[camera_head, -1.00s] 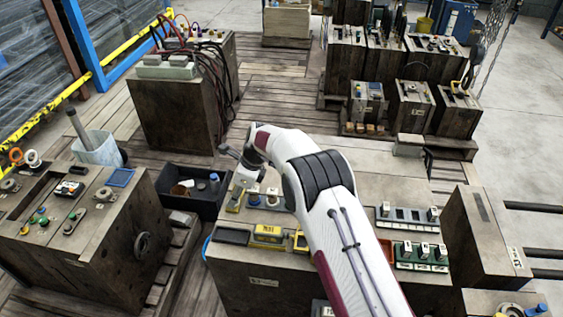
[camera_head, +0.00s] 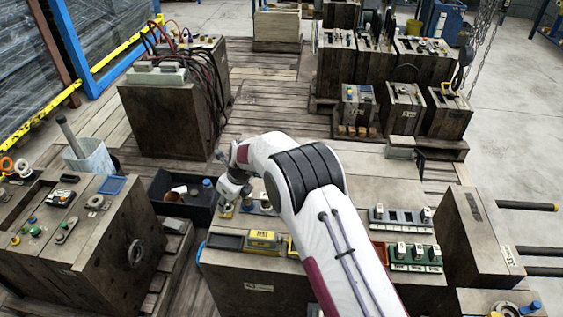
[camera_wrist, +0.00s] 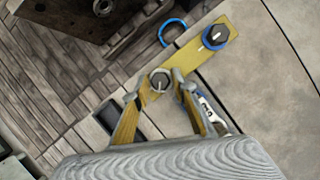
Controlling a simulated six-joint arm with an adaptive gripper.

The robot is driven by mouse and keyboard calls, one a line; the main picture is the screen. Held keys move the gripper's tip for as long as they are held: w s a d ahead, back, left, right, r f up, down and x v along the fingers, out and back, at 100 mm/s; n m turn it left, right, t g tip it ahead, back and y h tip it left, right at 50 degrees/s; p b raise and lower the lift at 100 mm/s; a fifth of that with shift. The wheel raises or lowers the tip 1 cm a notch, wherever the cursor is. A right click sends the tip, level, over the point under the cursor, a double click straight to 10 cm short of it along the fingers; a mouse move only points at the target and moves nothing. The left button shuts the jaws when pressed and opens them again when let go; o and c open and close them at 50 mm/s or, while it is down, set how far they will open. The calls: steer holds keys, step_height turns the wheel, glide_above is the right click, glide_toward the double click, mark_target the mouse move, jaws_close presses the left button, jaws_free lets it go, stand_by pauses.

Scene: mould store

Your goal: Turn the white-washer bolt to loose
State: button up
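A yellow plate (camera_wrist: 182,60) carries two dark hex-headed bolts in the wrist view. The blue-washer bolt (camera_wrist: 215,36) sits at the plate's upper right, clear of my gripper. The other bolt, with a pale washer (camera_wrist: 159,81), sits lower left, and I take it as the white-washer bolt. My gripper (camera_wrist: 161,82) is open, with one yellow-padded finger on each side of this bolt's head. Whether the pads touch it I cannot tell. In the head view my gripper (camera_head: 230,192) is over the bench's far left corner, and the bolt is hidden there.
A black bin (camera_head: 178,209) stands left of the bench. On the bench are a yellow labelled block (camera_head: 262,238), a dark tray (camera_head: 225,240) and a row of green-based switches (camera_head: 415,255). A wooden bench (camera_head: 110,225) with a white bucket (camera_head: 90,160) stands at left.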

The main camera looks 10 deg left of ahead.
steer(key=shift+s+m+t+h, duration=0.1)
steer(key=shift+m+t+h, duration=0.35)
steer(key=shift+m, duration=1.25)
steer(key=v, duration=0.2)
steer(key=shift+s+r, duration=0.1)
steer(key=shift+r, duration=0.25)
steer(key=s+d+r+n, duration=0.2)
steer(key=d+r+n, duration=0.2)
steer(key=d+r, duration=0.4)
steer(key=s+d+r+n+t, duration=0.1)
steer(key=s+d+r+n, duration=0.2)
steer(key=d+r, duration=0.6)
steer(key=shift+s+d+r+n, duration=0.25)
steer(key=shift+r+n, duration=0.45)
steer(key=shift+r, duration=1.8)
